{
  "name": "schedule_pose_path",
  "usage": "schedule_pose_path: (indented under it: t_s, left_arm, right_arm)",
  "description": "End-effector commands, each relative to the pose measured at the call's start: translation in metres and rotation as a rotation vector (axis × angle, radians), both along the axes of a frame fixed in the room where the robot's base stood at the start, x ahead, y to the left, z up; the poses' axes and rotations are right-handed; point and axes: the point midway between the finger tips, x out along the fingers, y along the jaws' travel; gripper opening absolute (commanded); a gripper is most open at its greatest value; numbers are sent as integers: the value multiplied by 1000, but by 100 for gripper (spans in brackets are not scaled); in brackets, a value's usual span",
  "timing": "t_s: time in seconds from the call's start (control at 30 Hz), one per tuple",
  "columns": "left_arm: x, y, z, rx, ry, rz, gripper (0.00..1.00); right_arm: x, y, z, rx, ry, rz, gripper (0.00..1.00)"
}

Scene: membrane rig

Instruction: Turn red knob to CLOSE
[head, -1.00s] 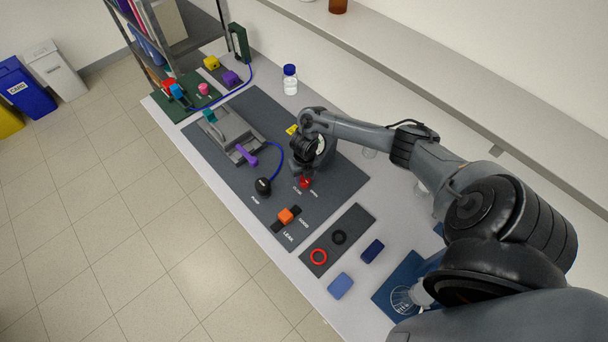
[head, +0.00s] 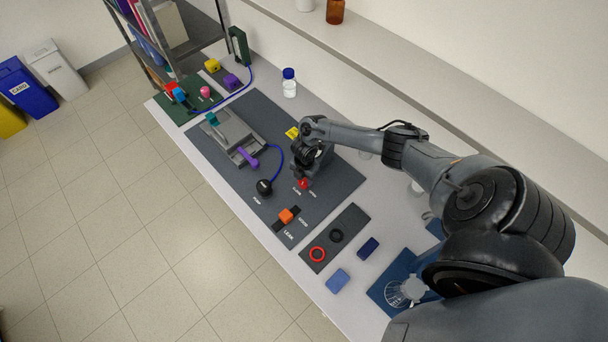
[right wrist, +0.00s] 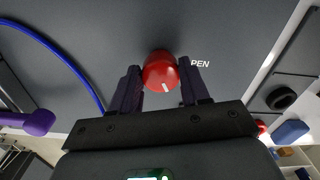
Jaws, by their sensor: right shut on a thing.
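The red knob (head: 303,183) stands on the dark grey mat, below my right gripper in the head view. In the right wrist view the knob (right wrist: 160,72) sits between the two dark fingers, with a white pointer mark on its lower edge. My right gripper (right wrist: 160,85) is shut on the knob. The "OPEN" label shows partly as "PEN" (right wrist: 200,63) just right of the knob; its first letter is hidden by the finger or knob. The label text by the knob is too small to read surely in the head view. My left gripper is not in view.
The grey device with a purple handle (head: 248,157) and a black bulb (head: 264,187) on a blue tube stand left of the knob. An orange slider (head: 286,215), red ring (head: 317,254) and black ring (head: 336,235) lie nearer. A blue-capped bottle (head: 289,84) stands behind.

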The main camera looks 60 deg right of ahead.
Motion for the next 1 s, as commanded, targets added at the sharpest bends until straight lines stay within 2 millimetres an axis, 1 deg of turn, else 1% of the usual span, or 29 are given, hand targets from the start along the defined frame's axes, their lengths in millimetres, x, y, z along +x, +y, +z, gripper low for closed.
schedule_pose_path:
  t_s: [0.03, 0.1, 0.3, 0.5, 0.7, 1.0]
  left_arm:
    - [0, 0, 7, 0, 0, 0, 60]
    - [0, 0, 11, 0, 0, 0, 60]
    - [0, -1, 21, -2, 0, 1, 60]
    - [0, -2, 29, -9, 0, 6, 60]
    - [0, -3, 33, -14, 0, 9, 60]
    - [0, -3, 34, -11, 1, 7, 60]
  right_arm:
    - [-1, 0, 3, 1, 2, -46, 15]
    - [-1, 0, 3, 1, 1, -109, 15]
    - [-1, 0, 2, 0, 1, -275, 15]
    - [-2, 1, 2, 1, 1, -398, 15]
    - [-2, 1, 1, 0, 1, -471, 15]
    - [-2, 1, 0, 0, 1, -504, 15]
